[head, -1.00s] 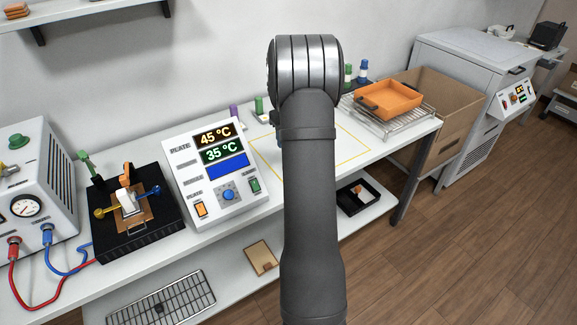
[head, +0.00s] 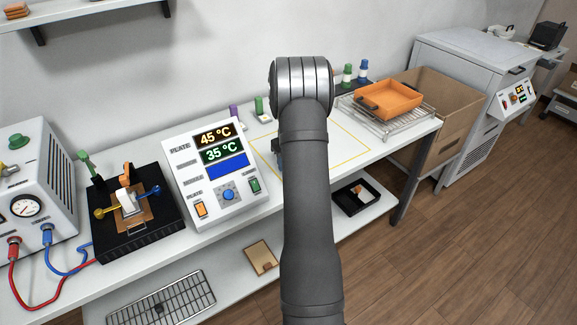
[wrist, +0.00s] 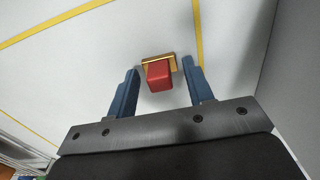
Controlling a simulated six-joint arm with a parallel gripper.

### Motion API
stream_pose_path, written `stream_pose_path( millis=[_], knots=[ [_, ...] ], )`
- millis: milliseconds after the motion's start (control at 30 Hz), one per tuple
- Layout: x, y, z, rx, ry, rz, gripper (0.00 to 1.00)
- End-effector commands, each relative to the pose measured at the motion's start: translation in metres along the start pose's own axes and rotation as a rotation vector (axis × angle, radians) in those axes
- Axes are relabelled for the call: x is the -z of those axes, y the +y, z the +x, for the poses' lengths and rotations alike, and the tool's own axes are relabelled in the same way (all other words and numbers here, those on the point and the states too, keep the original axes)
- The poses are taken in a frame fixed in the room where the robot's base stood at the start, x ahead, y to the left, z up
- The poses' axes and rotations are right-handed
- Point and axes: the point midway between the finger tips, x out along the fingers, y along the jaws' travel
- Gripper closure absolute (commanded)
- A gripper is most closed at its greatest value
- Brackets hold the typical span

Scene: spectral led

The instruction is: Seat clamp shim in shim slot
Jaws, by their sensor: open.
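In the wrist view a small red block (wrist: 158,75) on a brass-coloured plate (wrist: 173,60) stands on the white bench top; it looks like the clamp shim, though I cannot be sure. My gripper (wrist: 160,68) is open, its blue fingers on either side of the block with gaps showing. In the head view my arm hides the block and most of the gripper. The black fixture (head: 160,238) with a copper-coloured plate (head: 135,223), a white piece and coloured levers is at the left. I cannot make out the shim slot there.
The control box (head: 180,165) with temperature displays stands between the fixture and my arm. A gauge unit (head: 35,175) with red and blue hoses is at far left. An orange tray (head: 405,98) sits on a wire rack at right. Yellow lines mark clear bench.

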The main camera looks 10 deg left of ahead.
Motion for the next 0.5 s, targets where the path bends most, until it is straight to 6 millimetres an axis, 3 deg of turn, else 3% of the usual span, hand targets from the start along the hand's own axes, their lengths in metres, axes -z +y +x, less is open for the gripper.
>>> stream_pose_path(
  millis=[133,367,500],
  knots=[
    [0.0000,0.0000,-0.0005,0.000,0.000,0.000,0.57],
    [0.0000,-0.0001,-0.0006,0.000,0.000,0.000,1.00],
    [0.0000,-0.0001,-0.0008,0.000,0.000,0.000,1.00]
  ],
)
